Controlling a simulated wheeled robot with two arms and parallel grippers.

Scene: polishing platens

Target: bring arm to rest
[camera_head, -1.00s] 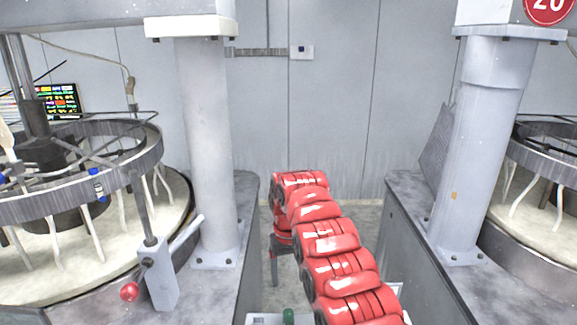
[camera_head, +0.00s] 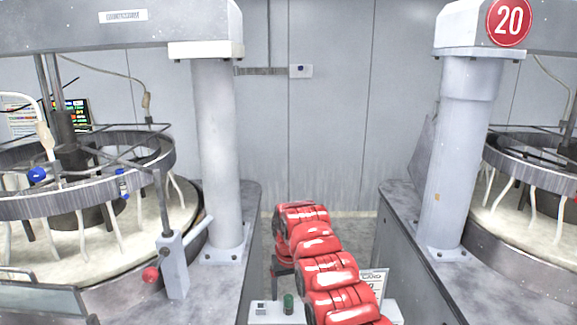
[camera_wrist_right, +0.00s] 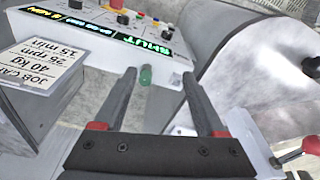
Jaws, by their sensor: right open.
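My right arm (camera_head: 330,270) is red and reaches forward from the bottom of the head view into the gap between two machines. My right gripper (camera_head: 281,270) hangs dark below its far end, small and partly hidden there. In the right wrist view the gripper (camera_wrist_right: 160,78) has its two dark fingers spread apart, with nothing held between them. My left arm and gripper are not in view.
Left and right polishing machines with grey columns (camera_head: 217,150) (camera_head: 463,160) flank the gap. A job card (camera_head: 374,281) stands beside the panel. A grey wall (camera_head: 320,140) closes the back.

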